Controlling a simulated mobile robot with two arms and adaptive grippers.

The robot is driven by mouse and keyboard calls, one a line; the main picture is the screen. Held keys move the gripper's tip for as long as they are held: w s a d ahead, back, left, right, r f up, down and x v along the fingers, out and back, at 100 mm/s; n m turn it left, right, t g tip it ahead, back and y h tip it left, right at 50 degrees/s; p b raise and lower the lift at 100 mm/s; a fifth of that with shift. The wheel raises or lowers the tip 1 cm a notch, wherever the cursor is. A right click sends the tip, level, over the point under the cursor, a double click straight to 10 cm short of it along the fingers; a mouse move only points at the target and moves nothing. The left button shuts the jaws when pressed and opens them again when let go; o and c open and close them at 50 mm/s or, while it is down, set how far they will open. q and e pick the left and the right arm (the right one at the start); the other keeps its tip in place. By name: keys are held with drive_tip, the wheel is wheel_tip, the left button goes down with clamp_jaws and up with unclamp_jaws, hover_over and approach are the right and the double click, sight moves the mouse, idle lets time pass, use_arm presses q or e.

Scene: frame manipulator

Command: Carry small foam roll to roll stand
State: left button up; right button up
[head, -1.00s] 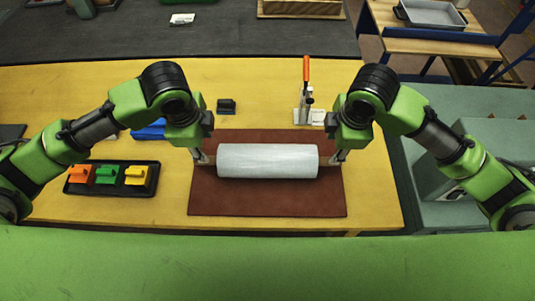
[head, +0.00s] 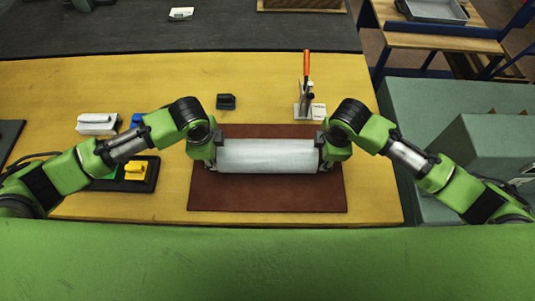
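The foam roll (head: 268,157) is a pale grey-white cylinder lying crosswise on a red-brown mat (head: 265,197). My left gripper (head: 211,163) is low at the roll's left end, and my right gripper (head: 324,163) is low at its right end. Both point down and are close against the ends. The fingers are mostly hidden by the wrists, so I cannot tell whether they are open or shut, or whether they touch the roll. I cannot make out a roll stand with certainty.
A toggle clamp with an orange handle (head: 306,83) stands behind the mat. A small black block (head: 226,101) sits back left. A dark tray with a yellow block (head: 135,166) and a white box (head: 98,124) lie left, partly near my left arm. The yellow table (head: 375,190) is clear front right.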

use_arm(q)
drive_tip(key=shift+f, duration=0.45)
use_arm(e)
drive_tip(key=shift+f, duration=0.45)
use_arm(q)
clamp_jaws()
use_arm(e)
clamp_jaws()
use_arm(q)
drive_tip(key=shift+r, duration=0.15)
use_arm(e)
drive_tip(key=shift+r, duration=0.15)
